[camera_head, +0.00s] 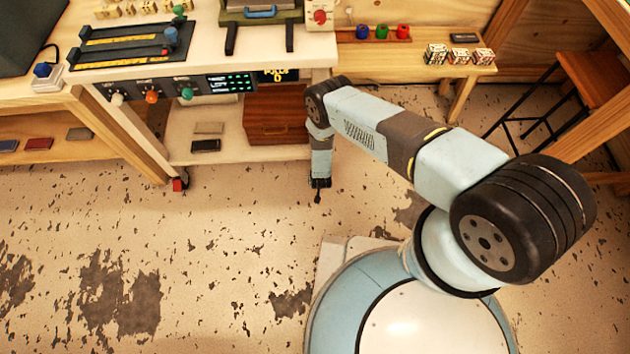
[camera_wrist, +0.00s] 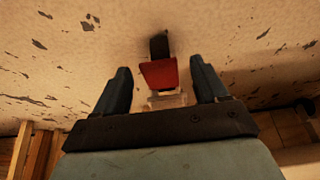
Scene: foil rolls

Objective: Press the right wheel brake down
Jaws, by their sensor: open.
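The right wheel brake is a red pedal (camera_wrist: 158,73) in the wrist view. A black wheel part (camera_wrist: 159,46) shows beyond it and a pale mount (camera_wrist: 166,100) on its near side. My gripper (camera_wrist: 159,66) is open, with one dark finger on each side of the red pedal and a gap to both. I cannot tell how far the pedal is from the fingertips, or its tilt. In the head view my gripper (camera_head: 319,184) points down near the floor at the cart's right front corner, and hides the right brake. The left wheel brake (camera_head: 179,184) shows red.
The white cart (camera_head: 230,152) has a lower shelf with a brown box (camera_head: 275,115) and a control panel (camera_head: 215,84) above. A wooden bench (camera_head: 410,70) stands to the right. The floor (camera_head: 225,240) in front is clear.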

